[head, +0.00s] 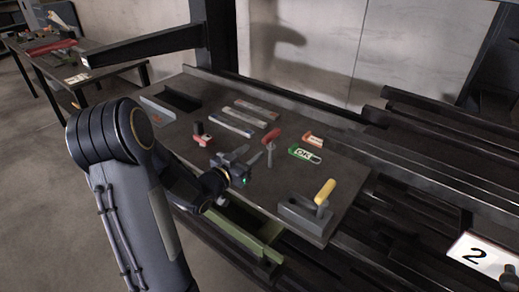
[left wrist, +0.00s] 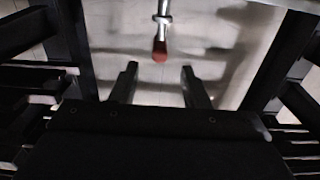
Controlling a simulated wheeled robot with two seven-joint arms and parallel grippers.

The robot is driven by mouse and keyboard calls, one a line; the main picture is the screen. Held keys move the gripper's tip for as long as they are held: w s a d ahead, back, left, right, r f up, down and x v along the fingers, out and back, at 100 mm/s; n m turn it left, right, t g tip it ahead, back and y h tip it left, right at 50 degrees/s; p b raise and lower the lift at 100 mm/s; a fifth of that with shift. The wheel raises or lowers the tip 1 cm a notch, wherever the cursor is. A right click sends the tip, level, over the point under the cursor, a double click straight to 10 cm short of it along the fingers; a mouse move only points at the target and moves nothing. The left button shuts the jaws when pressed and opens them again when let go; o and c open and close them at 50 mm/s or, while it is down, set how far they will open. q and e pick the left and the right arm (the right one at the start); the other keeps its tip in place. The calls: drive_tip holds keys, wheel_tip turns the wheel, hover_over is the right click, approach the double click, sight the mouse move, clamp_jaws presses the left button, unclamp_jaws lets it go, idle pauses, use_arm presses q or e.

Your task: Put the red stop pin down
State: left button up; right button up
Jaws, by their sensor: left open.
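The red stop pin (head: 271,137) has a red handle on a grey shaft. In the head view it stands over the dark worktop (head: 215,108), handle up; I cannot tell what its lower end rests on. My left gripper (head: 253,157) is open and close to the pin's left side. In the left wrist view the pin's red end (left wrist: 160,52) shows beyond the two spread fingertips (left wrist: 160,68), lined up with the gap between them, and nothing is gripped. My right gripper is not clearly seen.
A grey block with a yellow-handled pin (head: 325,191) stands at the worktop's near right. A red part with a black knob (head: 200,134), flat strips and a green OK tag (head: 305,155) lie around. A green tray (head: 248,232) is in front. A "2" sign (head: 475,252) is at lower right.

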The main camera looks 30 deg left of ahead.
use_arm(q)
drive_tip(key=s+d+g+h, duration=0.1)
drive_tip(key=s+d+g, duration=0.3)
drive_tip(key=s+d, duration=0.2)
drive_tip(key=s+d+n+g, duration=0.1)
drive_tip(key=s+d+g, duration=0.3)
drive_tip(key=s, duration=0.7)
drive_tip(key=s+d+r+n+g+h, duration=0.1)
drive_tip(key=s+d+g, duration=0.3)
drive_tip(key=s+d, duration=0.4)
drive_tip(key=shift+s+h, duration=0.3)
drive_tip(key=shift+s, duration=0.45)
